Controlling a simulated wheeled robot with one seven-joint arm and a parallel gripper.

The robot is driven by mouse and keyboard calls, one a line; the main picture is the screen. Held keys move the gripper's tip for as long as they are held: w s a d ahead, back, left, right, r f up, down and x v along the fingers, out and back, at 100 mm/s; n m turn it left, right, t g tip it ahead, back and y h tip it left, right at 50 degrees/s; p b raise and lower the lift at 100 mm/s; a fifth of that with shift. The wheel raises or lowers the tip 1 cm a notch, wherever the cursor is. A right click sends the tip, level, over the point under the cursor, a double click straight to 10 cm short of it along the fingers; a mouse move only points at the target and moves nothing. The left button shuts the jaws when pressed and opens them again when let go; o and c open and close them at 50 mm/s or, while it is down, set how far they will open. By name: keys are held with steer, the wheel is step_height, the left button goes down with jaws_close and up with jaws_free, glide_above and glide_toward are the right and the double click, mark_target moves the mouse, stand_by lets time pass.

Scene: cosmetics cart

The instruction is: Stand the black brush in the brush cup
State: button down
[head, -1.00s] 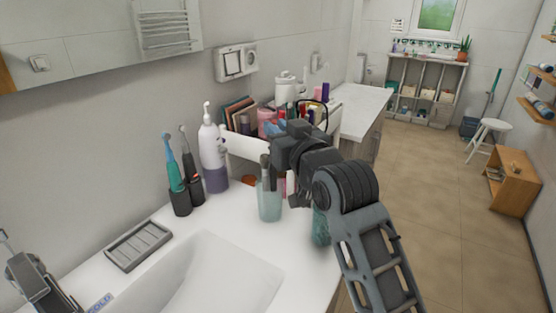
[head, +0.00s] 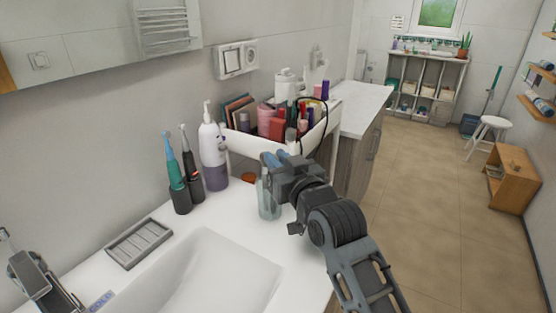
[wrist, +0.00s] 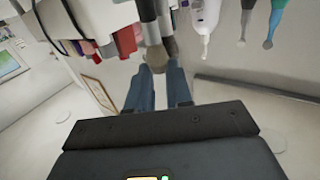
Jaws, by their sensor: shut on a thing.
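The brush cup (head: 268,207), a clear greenish tumbler, stands on the white counter beside the basin. Another brush (head: 261,183) shows at its left side. My gripper (head: 272,160) is just above the cup, its blue fingertips shut on the black brush. In the wrist view, which shows the scene upside down, the black brush (wrist: 156,58) has its dark bristle head between the fingers (wrist: 160,88) and stands roughly upright, bristles up. A second brush head shows just beside it. The gripper hides much of the cup's rim, and I cannot tell whether the handle's lower end is inside the cup.
A white cart tray (head: 250,146) full of cosmetics stands just behind the cup. A white and purple pump bottle (head: 214,160) and toothbrushes in dark holders (head: 181,200) stand to the left. A soap dish (head: 139,243) and the basin (head: 215,280) lie in front.

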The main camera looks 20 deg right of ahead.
steer(key=c, duration=1)
jaws_free()
steer(key=shift+c, duration=0.2)
steer(key=shift+r, duration=0.25)
steer(key=s+b, duration=0.1)
steer(key=s, duration=1.1)
steer(key=shift+d+b, duration=0.2)
steer(key=shift+b, duration=0.2)
steer(key=shift+f, duration=0.15)
